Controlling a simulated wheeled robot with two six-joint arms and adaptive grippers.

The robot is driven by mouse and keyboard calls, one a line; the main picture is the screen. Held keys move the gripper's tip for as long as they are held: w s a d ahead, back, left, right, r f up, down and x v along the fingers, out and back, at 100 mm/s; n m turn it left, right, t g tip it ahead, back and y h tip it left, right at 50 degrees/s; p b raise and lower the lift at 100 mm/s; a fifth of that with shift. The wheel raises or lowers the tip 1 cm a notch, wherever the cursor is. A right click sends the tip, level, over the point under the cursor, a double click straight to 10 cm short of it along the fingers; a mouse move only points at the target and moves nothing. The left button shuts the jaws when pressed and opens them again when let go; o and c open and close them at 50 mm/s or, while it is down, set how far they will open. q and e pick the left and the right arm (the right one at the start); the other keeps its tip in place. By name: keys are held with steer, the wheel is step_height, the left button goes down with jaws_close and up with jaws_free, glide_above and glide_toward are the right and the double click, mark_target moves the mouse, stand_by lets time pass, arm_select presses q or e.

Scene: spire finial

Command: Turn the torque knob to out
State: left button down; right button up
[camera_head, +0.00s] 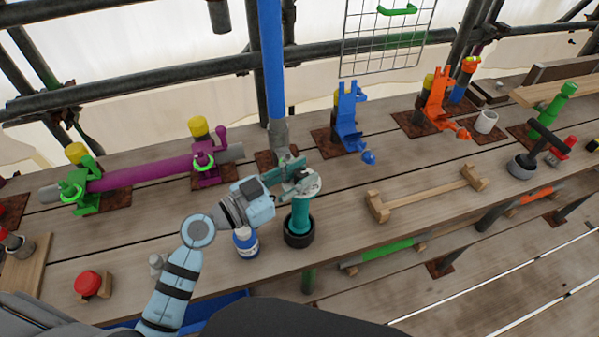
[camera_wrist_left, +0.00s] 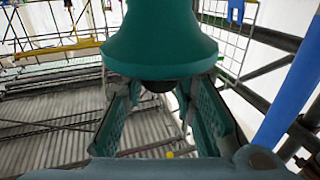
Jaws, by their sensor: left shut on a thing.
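A teal tool (camera_head: 300,215) stands upright in a black round holder (camera_head: 299,239) on the plank bench, with a pale marked disc (camera_head: 308,184) at its top; I take this to be the torque knob. My left gripper (camera_head: 293,175) reaches in from the left and is shut on the knob at the top of the teal tool. In the left wrist view, a large teal bell-shaped body (camera_wrist_left: 160,42) fills the upper middle, with the gripper fingers (camera_wrist_left: 165,115) below it. The disc's markings are too small to read. My right gripper is not in view.
A blue bottle (camera_head: 246,242) stands close left of the holder, under my left wrist. A wooden rack (camera_head: 425,199) lies to the right. Blue (camera_head: 349,120) and orange (camera_head: 435,100) clamps stand behind. A blue pole (camera_head: 271,60) rises just behind the gripper. A red knob (camera_head: 87,284) sits front left.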

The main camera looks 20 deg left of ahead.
arm_select(q)
steer(key=shift+r+m+g+h+p, duration=0.1)
steer(key=shift+m+g+h+p, duration=0.8)
steer(key=shift+g+h+p, duration=0.1)
steer(key=shift+m+g+h+p, duration=0.4)
steer(key=shift+m+g+h, duration=0.35)
steer(key=shift+g, duration=0.25)
steer(key=shift+f+m+g+h, duration=0.2)
steer(key=shift+m+g+h, duration=0.45)
steer(key=shift+m+g, duration=0.45)
steer(key=shift+w+m+g+h+b, duration=0.1)
steer(key=shift+m+g+h+b, duration=0.25)
steer(key=shift+g+b, duration=0.45)
steer(key=m+g+b, duration=0.2)
steer(key=g+b, duration=0.1)
steer(key=b, duration=0.2)
steer(key=m+g+b, duration=0.2)
steer(key=g+b, duration=0.2)
steer(key=b, duration=0.1)
steer(key=m+g+b, duration=0.3)
steer(key=g+b, duration=0.1)
steer(key=b, duration=0.2)
steer(key=shift+s+f, duration=0.25)
steer(key=shift+f, duration=0.15)
steer(key=shift+r+g+b, duration=0.2)
steer(key=shift+g+b, duration=0.1)
steer(key=shift+b, duration=0.25)
steer(key=shift+r, duration=0.15)
